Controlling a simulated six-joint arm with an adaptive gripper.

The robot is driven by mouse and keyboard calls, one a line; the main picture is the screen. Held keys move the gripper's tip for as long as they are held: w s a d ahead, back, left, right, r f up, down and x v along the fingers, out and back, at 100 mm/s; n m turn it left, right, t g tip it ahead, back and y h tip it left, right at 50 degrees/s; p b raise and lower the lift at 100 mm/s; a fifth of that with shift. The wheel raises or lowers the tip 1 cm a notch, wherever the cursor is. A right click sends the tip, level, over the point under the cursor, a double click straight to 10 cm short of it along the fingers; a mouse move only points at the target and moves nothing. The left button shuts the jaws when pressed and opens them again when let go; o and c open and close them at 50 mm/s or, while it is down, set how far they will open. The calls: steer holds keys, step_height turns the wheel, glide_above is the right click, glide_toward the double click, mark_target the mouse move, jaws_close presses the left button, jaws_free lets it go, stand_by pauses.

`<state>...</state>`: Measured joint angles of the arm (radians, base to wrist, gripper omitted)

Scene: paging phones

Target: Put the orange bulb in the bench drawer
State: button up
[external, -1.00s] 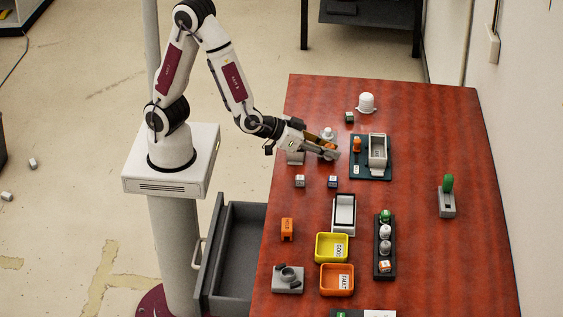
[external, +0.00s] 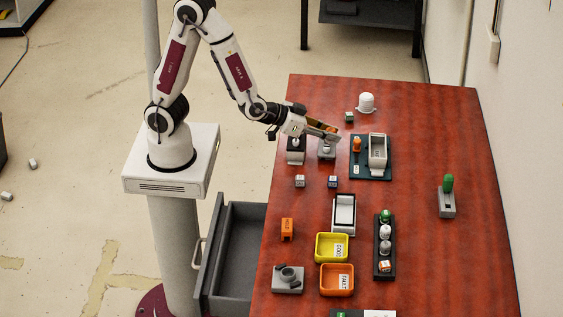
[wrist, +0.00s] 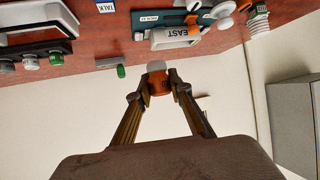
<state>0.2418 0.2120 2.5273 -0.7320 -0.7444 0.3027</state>
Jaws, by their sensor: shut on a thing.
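My gripper (wrist: 158,84) is shut on the orange bulb (wrist: 158,83), which has an orange body and a pale end in the wrist view. In the external view my gripper (external: 333,131) is tilted over the back left part of the bench, above a small grey holder (external: 327,152). The bulb is hard to make out there among the brownish fingers. The bench drawer (external: 258,216) is grey and pulled open at the bench's left side, nearer the camera than my gripper. Its visible inside looks empty.
A second grey holder (external: 296,156) stands left of my gripper. A dark tray (external: 356,174) with a pale box and an orange piece is to the right. Yellow (external: 319,248) and orange bins (external: 324,284) stand nearer the front. The bench's right side is mostly clear.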

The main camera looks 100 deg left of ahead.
stand_by(0.5)
steer(key=shift+d+f, duration=0.35)
steer(key=shift+d, duration=0.05)
steer(key=w+d+f, duration=0.1)
steer(key=d+f, duration=0.1)
glide_above(382, 209)
steer(key=shift+a+r, duration=0.1)
steer(key=shift+r, duration=0.05)
stand_by(0.6)
steer(key=shift+f, duration=3.15)
steer(key=shift+f, duration=1.85)
